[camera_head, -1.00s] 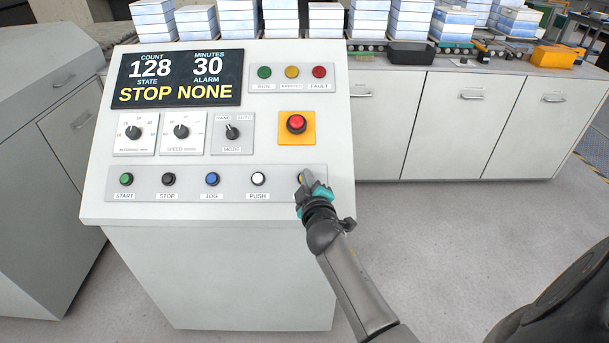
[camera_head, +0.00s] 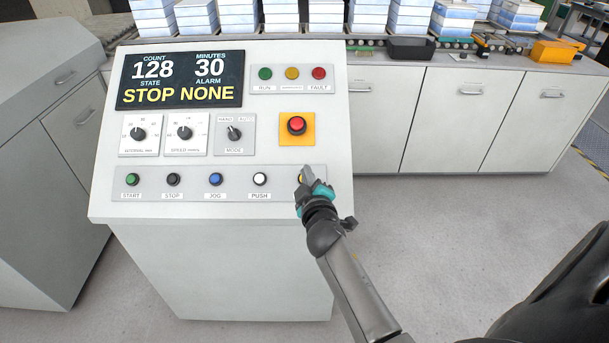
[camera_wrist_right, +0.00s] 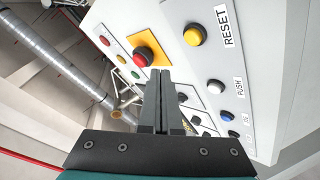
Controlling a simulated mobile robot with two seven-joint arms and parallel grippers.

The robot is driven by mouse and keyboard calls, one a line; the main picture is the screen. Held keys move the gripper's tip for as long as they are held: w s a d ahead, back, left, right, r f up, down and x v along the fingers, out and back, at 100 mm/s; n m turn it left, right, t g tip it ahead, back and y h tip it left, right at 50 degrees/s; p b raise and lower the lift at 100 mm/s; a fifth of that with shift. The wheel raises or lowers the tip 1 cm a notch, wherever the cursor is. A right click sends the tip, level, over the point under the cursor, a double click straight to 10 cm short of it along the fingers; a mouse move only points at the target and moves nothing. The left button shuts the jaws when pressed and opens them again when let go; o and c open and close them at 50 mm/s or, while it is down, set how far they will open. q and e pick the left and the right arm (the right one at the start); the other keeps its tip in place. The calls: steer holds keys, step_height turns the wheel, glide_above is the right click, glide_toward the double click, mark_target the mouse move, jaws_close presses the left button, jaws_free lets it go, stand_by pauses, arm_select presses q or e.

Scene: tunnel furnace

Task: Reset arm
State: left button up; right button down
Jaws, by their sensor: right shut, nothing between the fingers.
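My right gripper (camera_head: 306,176) is in front of the lower right corner of the control panel (camera_head: 262,225). It is shut and empty, and partly covers the yellow button at the right end of the lower button row. In the right wrist view the closed fingers (camera_wrist_right: 163,88) point up toward the panel. The yellow button (camera_wrist_right: 194,34) labelled RESET shows there, up and to the right of the fingertips and apart from them. The display (camera_head: 180,78) reads count 128, minutes 30, state STOP, alarm NONE. My left gripper is not in view.
A red emergency button (camera_head: 296,125) on a yellow plate sits just above the gripper. START, STOP, JOG and PUSH buttons (camera_head: 260,179) run to the left. White cabinets (camera_head: 458,120) with stacked blocks (camera_head: 411,17) stand behind. Floor to the right is clear.

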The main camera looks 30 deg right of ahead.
stand_by(0.6)
steer(key=s+a+f+m+g+y, duration=0.15)
steer(key=s+a+g, duration=0.3)
steer(key=s, duration=0.55)
steer(key=s+a+f+m+g+y, duration=0.1)
steer(key=s+a+f+g+y, duration=0.3)
steer(key=s, duration=0.5)
steer(key=s+a+f+m+g+y, duration=0.1)
steer(key=s+a+g, duration=0.2)
steer(key=s+a, duration=0.5)
steer(key=s+d+f+g+b, duration=0.1)
steer(key=s+f+b, duration=0.1)
steer(key=f, duration=1.1)
steer(key=s+f+b, duration=0.2)
steer(key=s+f, duration=0.1)
steer(key=f, duration=1)
steer(key=s+d+f+g+b, duration=0.1)
steer(key=s+d+f+b, duration=0.1)
steer(key=s+f, duration=1.2)
step_height(320, 180, down, 2)
steer(key=shift+s+d+f+b, duration=0.15)
steer(key=shift+s+d+b, duration=0.15)
steer(key=shift+d, duration=0.2)
